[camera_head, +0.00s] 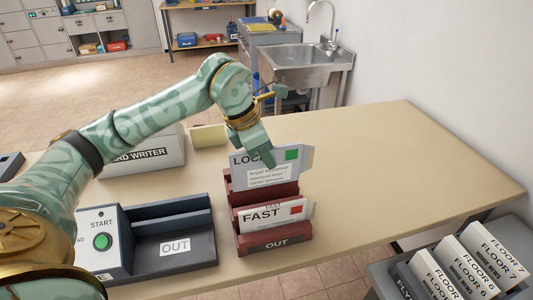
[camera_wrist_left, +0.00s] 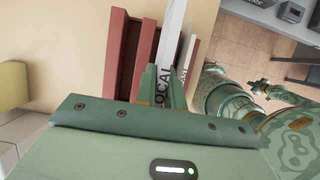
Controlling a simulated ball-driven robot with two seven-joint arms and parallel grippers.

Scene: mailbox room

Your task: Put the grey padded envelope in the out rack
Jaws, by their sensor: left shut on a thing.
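The grey envelope (camera_head: 240,158) reads LOC at its top, with a white address label and a green square.
A FAST piece (camera_head: 262,219) with a red square stands in the rack's front part. A dark tray marked OUT (camera_head: 185,215) and a START button box (camera_head: 101,243) lie left. Floor-labelled files (camera_head: 465,268) stand lower right. The table's right side is clear.

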